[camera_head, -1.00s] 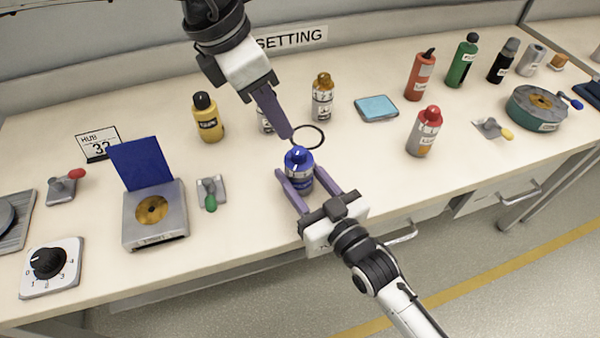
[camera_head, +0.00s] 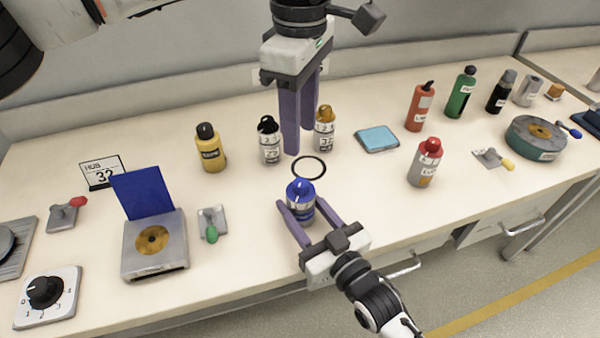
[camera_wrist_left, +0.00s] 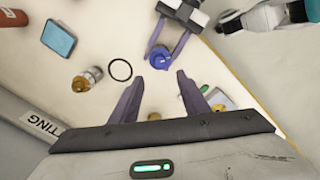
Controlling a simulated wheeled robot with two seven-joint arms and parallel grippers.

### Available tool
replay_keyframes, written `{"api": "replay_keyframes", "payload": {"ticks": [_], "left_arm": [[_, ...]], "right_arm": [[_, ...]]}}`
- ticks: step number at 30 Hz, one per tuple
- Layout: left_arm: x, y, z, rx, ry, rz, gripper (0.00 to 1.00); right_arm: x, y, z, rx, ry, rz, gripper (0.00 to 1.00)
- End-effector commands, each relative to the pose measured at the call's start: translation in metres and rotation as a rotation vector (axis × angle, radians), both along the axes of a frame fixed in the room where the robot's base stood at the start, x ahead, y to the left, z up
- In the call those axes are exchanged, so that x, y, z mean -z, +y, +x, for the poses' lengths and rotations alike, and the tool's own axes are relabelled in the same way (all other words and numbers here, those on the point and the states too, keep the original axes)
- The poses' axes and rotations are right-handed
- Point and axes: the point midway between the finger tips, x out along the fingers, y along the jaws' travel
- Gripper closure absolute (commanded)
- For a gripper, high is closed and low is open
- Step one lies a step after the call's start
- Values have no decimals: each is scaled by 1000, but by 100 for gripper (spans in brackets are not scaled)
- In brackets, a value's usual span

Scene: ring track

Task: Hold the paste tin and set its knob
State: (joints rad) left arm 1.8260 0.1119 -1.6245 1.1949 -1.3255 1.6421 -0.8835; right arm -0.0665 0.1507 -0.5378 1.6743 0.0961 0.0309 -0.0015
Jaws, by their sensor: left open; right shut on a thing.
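A small tin with a blue knob (camera_head: 301,190) stands near the table's front edge, apparently the paste tin; its label is too small to read. My right gripper (camera_head: 299,207) is shut on it, one finger on each side. The tin's blue knob also shows in the left wrist view (camera_wrist_left: 160,58). A white mark shows on the knob. My left gripper (camera_head: 299,141) points down behind the tin, open and empty, near a black ring (camera_head: 309,167) on the table. In the left wrist view, its open fingers (camera_wrist_left: 158,78) point towards the tin without touching it.
Silver containers with black (camera_head: 269,142) and orange (camera_head: 325,130) tops flank my left gripper. A yellow bottle (camera_head: 210,150), a blue-lidded box (camera_head: 153,255) and a green-handled lever (camera_head: 211,226) stand left. A blue pad (camera_head: 377,139) and red-topped bottle (camera_head: 426,163) stand right.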

Motion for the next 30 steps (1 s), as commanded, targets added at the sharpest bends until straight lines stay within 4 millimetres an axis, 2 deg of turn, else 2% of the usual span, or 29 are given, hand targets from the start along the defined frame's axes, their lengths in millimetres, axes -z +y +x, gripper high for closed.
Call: {"api": "replay_keyframes", "payload": {"ticks": [12,18,24,30], "left_arm": [[77,1,0,-1,2,1,58],[105,1,0,-2,0,0,58],[115,1,0,-2,-1,0,58],[115,1,0,-2,-1,0,58]], "right_arm": [[0,0,0,0,0,0,82],[0,0,0,0,0,0,82],[0,0,0,0,0,0,82],[0,0,0,0,0,0,82]]}}
